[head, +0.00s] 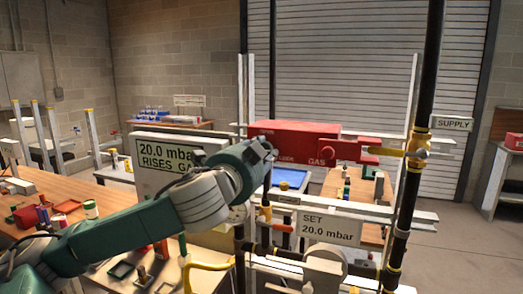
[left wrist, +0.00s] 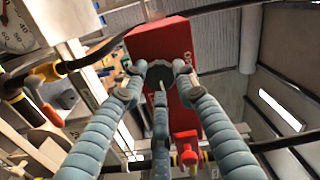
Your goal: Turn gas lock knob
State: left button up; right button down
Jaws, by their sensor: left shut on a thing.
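A red box (head: 300,132) marked "GAS" is mounted on the white frame in the middle of the head view. Its red face also fills the upper middle of the left wrist view (left wrist: 160,38). My right gripper is in neither view.
A yellow valve handle (head: 396,152) sits on the black vertical pipe (head: 405,200) right of the red box, near a "SUPPLY" sign (head: 452,123). Signs reading "20.0 mbar" (head: 165,154) and "SET 20.0 mbar" (head: 328,228) flank my arm. Cluttered wooden tables stand at left and behind.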

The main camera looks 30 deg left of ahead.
pick_arm(q)
jog(key=shift+d, duration=0.1)
jog(key=o, duration=1.1)
jog(key=shift+o, duration=0.2)
jog(key=shift+d, duration=0.1)
jog(key=v, duration=0.7)
jog(key=shift+s, duration=0.2)
